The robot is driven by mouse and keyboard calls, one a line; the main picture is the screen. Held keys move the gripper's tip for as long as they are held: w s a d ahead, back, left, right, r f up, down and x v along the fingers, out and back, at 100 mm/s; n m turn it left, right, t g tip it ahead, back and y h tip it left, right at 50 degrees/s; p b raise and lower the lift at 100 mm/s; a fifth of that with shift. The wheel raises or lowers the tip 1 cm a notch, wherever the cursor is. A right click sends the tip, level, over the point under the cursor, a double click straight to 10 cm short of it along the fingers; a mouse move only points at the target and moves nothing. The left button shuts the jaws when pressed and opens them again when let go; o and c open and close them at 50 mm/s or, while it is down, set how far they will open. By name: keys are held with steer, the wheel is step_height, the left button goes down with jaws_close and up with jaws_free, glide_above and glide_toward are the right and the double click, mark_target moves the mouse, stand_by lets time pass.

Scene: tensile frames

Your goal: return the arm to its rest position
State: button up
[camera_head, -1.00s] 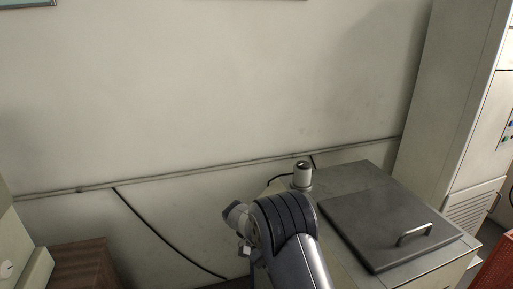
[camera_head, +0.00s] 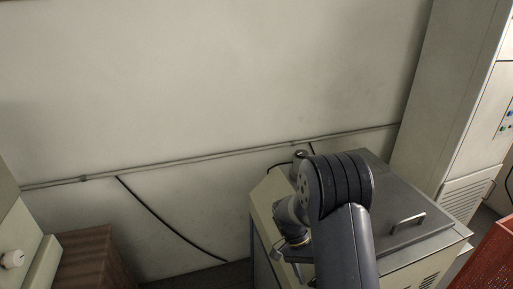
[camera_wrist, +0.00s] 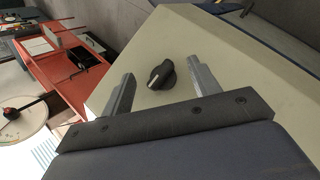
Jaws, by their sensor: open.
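My gripper (camera_wrist: 158,90) shows in the wrist view with its two grey fingers apart and nothing between them. Past the fingers is a pale cabinet face with a black knob (camera_wrist: 161,74), which appears between the fingers; I cannot tell how far off it is. In the head view my dark arm rises from the bottom, in front of the pale cabinet with a grey metal lid (camera_head: 405,236). The fingers are hidden or too small to make out there.
A tall pale cabinet (camera_head: 440,100) stands at the right, with a red surface (camera_head: 492,262) below it. A brown wooden box (camera_head: 88,258) and a pale unit with a knob (camera_head: 12,259) are at the left. A red workbench (camera_wrist: 60,75) shows in the wrist view. A cable hangs along the wall.

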steer(key=m+y, duration=0.1)
steer(key=m+t, duration=0.1)
steer(key=m+t+y, duration=0.1)
steer(key=shift+s+d+r+m+y, duration=0.1)
steer(key=shift+s+d+m+y, duration=0.1)
steer(key=shift+d+m+y, duration=0.15)
steer(key=m+t, duration=0.1)
steer(key=m+t+y+b, duration=0.1)
steer(key=m+t+b, duration=0.1)
steer(key=shift+s, duration=0.25)
steer(key=shift+m+y, duration=0.25)
steer(key=shift+r+t, duration=0.3)
steer(key=shift+r, duration=0.15)
